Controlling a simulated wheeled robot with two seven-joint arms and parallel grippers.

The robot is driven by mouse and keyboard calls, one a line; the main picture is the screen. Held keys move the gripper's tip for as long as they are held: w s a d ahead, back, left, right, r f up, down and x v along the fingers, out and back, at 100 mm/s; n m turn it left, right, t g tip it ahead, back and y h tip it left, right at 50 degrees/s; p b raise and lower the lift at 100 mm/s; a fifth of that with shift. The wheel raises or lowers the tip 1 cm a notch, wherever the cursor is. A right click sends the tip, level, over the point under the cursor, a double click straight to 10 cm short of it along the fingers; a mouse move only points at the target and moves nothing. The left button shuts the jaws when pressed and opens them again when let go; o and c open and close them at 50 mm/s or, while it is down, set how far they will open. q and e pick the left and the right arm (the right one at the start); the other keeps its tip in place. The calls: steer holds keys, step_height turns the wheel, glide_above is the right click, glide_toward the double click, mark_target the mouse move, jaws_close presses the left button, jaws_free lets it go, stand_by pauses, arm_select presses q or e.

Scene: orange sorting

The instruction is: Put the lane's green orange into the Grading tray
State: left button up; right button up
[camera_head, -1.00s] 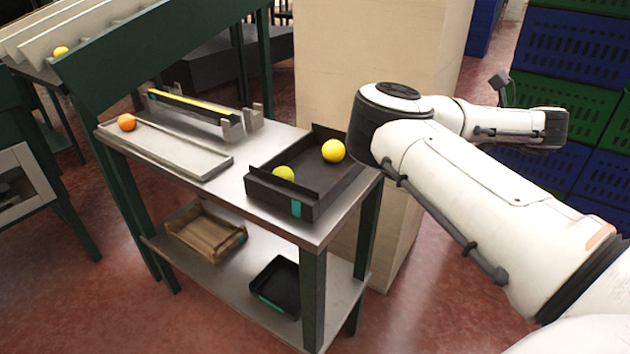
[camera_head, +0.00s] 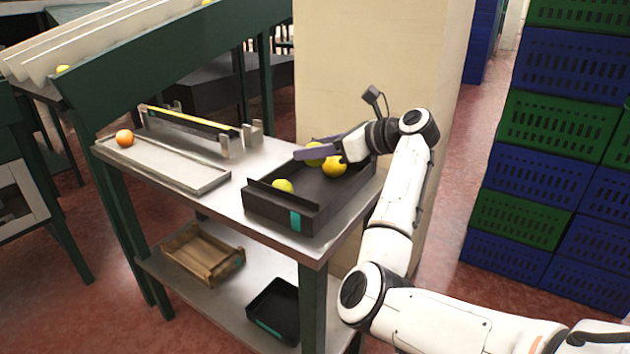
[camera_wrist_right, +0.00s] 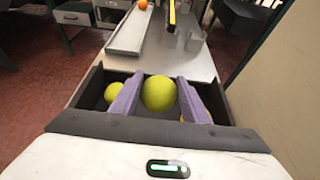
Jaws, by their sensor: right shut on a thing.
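My right gripper (camera_head: 318,153) has purple fingers shut on a yellow-green orange (camera_head: 314,161). In the right wrist view that orange (camera_wrist_right: 158,93) sits between the two fingers. The gripper is over the back part of a dark tray (camera_head: 275,213) with a teal tag, on the steel table; I cannot read a name on it. My left gripper is not in view.
A metal rail with a yellow strip (camera_head: 195,115) stands behind the lane. The lower shelf holds a wooden tray (camera_head: 203,255) and a black tray (camera_head: 275,308). A beige pillar (camera_head: 375,60) rises close behind the tray. Stacked crates (camera_head: 560,120) stand at the right.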

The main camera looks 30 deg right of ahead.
mark_target(315, 188)
step_height(315, 188, down, 6)
steer(key=shift+f, duration=0.15)
stand_by(0.3)
steer(key=o, duration=0.8)
steer(key=v, duration=1.2)
